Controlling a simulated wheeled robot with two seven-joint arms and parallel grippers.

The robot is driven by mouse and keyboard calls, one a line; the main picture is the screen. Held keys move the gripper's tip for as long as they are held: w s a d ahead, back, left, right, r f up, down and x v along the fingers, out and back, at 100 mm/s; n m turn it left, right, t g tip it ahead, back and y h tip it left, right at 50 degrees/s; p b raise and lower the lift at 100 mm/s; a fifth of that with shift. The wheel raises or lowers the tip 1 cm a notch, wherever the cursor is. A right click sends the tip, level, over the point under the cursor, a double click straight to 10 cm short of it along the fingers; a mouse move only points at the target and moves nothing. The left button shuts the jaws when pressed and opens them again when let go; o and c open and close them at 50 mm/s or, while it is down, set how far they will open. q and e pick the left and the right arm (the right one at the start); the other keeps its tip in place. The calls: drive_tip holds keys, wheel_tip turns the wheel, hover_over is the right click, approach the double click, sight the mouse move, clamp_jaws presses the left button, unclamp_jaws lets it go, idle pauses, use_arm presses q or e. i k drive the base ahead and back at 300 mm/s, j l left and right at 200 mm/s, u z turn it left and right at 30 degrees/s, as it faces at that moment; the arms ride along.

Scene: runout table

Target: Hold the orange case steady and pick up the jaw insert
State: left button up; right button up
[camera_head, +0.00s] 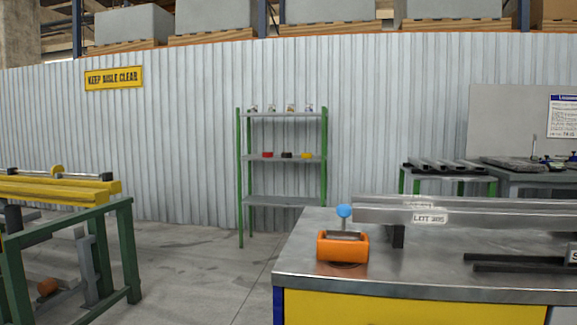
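The orange case (343,249) stands near the left front corner of the steel-topped table (400,277). A grey piece with a short stem and a blue round knob (344,211) sits in or on top of the case, knob up. It may be the jaw insert; its lower part is hidden by the case walls. Neither of my grippers is in view, and nothing is touching the case.
Grey rails (480,216) with a "LOT 305" label run across the table behind and right of the case. Dark bars (520,262) lie at the right. A green-legged stand with yellow beams (60,190) is at left. A green shelf (283,158) stands behind.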

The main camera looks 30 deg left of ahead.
sight(344, 210)
drive_tip(key=j+z, duration=0.15)
drive_tip(key=j, duration=0.25)
drive_tip(key=k+j+z, duration=0.15)
drive_tip(key=j, duration=0.25)
drive_tip(key=j+z, duration=0.15)
drive_tip(key=j, duration=0.25)
drive_tip(key=k+j+z, duration=0.15)
drive_tip(key=j, duration=0.25)
drive_tip(key=k+j+z, duration=0.15)
drive_tip(key=j, duration=0.25)
